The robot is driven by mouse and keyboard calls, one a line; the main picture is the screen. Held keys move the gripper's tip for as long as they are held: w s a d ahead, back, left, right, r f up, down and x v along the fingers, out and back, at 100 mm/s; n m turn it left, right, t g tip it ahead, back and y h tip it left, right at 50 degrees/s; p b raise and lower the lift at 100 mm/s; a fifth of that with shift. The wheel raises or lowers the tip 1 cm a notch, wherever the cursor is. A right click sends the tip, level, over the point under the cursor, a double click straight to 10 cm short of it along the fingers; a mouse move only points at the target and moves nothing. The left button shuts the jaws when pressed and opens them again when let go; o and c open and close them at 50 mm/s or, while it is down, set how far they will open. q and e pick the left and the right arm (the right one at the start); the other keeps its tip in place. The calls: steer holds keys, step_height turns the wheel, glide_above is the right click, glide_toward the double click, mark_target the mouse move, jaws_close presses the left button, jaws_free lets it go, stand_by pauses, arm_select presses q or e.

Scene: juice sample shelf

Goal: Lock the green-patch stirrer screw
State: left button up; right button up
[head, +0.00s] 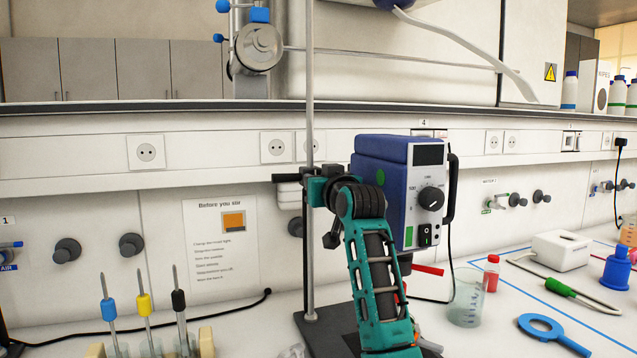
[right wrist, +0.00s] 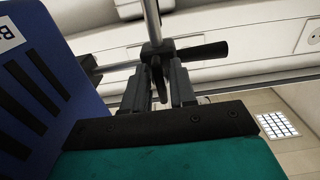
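The stirrer is a blue motor box (head: 388,185) with a green patch (head: 409,237) on its grey front, beside an upright metal rod (head: 310,110). A dark clamp with a black screw handle (head: 332,236) sits at the rod, left of the box. My teal right arm stands in front and hides part of the clamp. In the right wrist view my right gripper (right wrist: 158,92) points at the clamp, its dark fingers on either side of a narrow black screw piece (right wrist: 157,72). I cannot tell whether they touch it. The blue box (right wrist: 35,95) is close on the left there. My left gripper is not in view.
The stand's dark base (head: 325,330) rests on the white bench. A beaker (head: 467,300) and a red-capped bottle (head: 491,273) stand right of my arm. A rack with several coloured-handled tools (head: 145,318) is at lower left. A black cable (head: 235,306) runs behind.

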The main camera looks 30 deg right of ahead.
jaws_close()
